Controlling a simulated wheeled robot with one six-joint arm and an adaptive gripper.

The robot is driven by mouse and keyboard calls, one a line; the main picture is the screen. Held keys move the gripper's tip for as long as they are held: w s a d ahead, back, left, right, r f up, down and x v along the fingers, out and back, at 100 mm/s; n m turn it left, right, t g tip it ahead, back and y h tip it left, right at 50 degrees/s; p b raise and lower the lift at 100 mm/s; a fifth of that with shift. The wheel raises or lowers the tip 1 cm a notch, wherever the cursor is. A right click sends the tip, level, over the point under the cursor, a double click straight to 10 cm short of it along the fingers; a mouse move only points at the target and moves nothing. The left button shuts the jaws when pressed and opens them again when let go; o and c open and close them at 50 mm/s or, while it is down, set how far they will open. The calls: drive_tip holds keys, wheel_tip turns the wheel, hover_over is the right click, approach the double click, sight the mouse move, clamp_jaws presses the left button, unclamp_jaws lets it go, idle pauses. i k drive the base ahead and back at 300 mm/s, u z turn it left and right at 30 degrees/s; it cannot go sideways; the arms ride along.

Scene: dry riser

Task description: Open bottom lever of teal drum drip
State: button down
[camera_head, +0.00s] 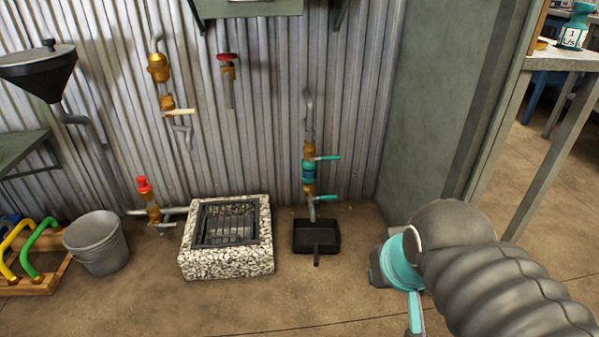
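The teal drum drip (308,171) is on a vertical pipe against the corrugated wall. It is a teal drum between two brass valves. Its bottom lever (327,197) is teal and sticks out to the right, about level, across the pipe. Its top lever (328,158) is also teal and points right, about level. A short spout hangs below the bottom valve. My gripper (400,270) is at the lower right, apart from the drip and well to its right. My grey ribbed arm hides part of it, and its fingers cannot be made out clearly.
A black pan (317,237) lies on the floor under the drip. A stone-sided drain box (226,264) stands left of it, and a grey bucket (96,243) farther left. A grey-green wall panel (425,110) rises to the right. Open floor lies in front.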

sight(328, 197)
drive_tip(key=z, duration=0.3)
drive_tip(key=k, duration=0.3)
drive_tip(key=u, duration=1.45)
drive_tip(key=i, duration=0.75)
drive_tip(key=z, duration=1.05)
drive_tip(key=i, duration=0.6)
drive_tip(key=z, duration=0.6)
